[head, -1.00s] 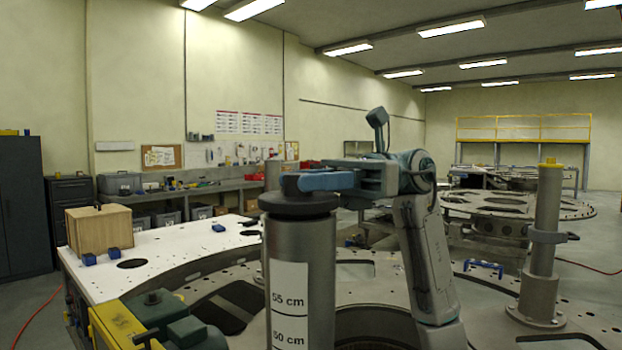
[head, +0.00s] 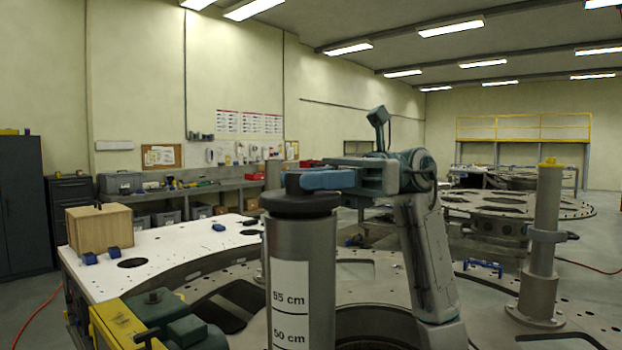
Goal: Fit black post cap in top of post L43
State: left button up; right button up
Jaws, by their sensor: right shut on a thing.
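The grey post (head: 313,262) with a white scale label stands upright in the foreground; its label reads 55 cm and 50 cm, and no L43 marking is readable. The black post cap (head: 298,204) sits level at the top of this post, its wide flange covering the post's mouth. My right gripper (head: 300,182) reaches in from the right and is shut on the cap's upright knob. I cannot tell whether the flange touches the rim all round. My left gripper is out of view.
Another post (head: 544,235) with a yellow top and a clamp ring stands at the right. A wooden box (head: 100,229) and small blue blocks lie on the white plate (head: 165,255) at left. A yellow and green machine part (head: 120,325) is at the lower left.

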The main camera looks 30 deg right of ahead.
jog(key=shift+f+b, duration=0.45)
jog(key=shift+f, duration=0.1)
jog(key=o, duration=0.8)
jog(key=shift+d, duration=0.8)
jog(key=d, duration=0.3)
jog(key=d+b, duration=0.1)
jog(key=d, duration=0.5)
jog(key=shift+w+d+b, duration=0.25)
jog(key=shift+w+b, duration=0.05)
jog(key=shift+b, duration=0.1)
